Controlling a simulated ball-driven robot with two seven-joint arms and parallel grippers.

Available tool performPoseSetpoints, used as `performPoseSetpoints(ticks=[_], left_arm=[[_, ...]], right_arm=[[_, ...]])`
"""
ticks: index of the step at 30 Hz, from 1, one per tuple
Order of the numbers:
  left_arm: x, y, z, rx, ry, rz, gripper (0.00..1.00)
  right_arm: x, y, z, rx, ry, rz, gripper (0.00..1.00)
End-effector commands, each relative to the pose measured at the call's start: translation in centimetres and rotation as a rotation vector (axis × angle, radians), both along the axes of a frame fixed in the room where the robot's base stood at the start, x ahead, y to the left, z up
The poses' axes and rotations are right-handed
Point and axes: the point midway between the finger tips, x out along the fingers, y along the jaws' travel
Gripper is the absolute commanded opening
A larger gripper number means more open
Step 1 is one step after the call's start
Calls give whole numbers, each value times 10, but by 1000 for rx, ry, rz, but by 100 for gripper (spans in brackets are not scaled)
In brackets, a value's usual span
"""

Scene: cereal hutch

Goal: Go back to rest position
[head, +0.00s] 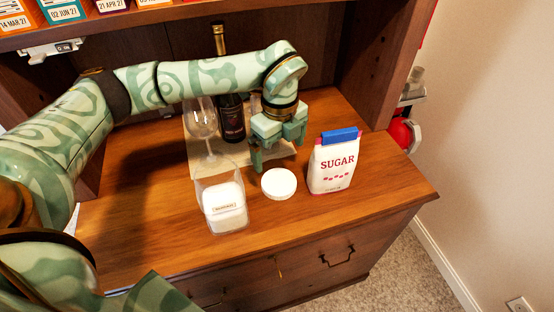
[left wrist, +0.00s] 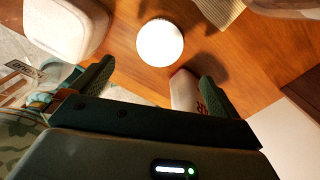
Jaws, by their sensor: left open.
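My left gripper (head: 277,150) is open and empty, its fingers pointing down above the hutch counter, behind the white lid. The round white lid (head: 279,184) lies flat on the counter. A clear container (head: 222,207) with white contents and a label stands left of the lid, its top uncovered. A sugar bag (head: 333,165) with a blue top stands upright to the right. The left wrist view shows the lid (left wrist: 160,42) beyond the open fingers (left wrist: 157,90), the container (left wrist: 62,27) at upper left and part of the sugar bag (left wrist: 186,90). My right gripper is not in view.
A dark bottle (head: 232,118) and a wine glass (head: 202,118) stand on a light board (head: 205,166) behind, close to my left arm. A shelf with cartons (head: 63,10) hangs above. Bare counter (head: 385,185) lies right of the sugar bag.

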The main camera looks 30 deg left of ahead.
Motion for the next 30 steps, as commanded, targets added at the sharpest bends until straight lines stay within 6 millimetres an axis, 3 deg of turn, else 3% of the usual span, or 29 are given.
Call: performPoseSetpoints(ticks=[4,17,23,30], left_arm=[[0,0,13,1,-1,-1,100],[0,0,9,0,2,-1,100],[0,0,-12,0,6,0,100],[-1,0,-63,0,9,-1,100]], right_arm=[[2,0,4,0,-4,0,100],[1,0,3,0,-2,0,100],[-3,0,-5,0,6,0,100],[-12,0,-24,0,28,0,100]])
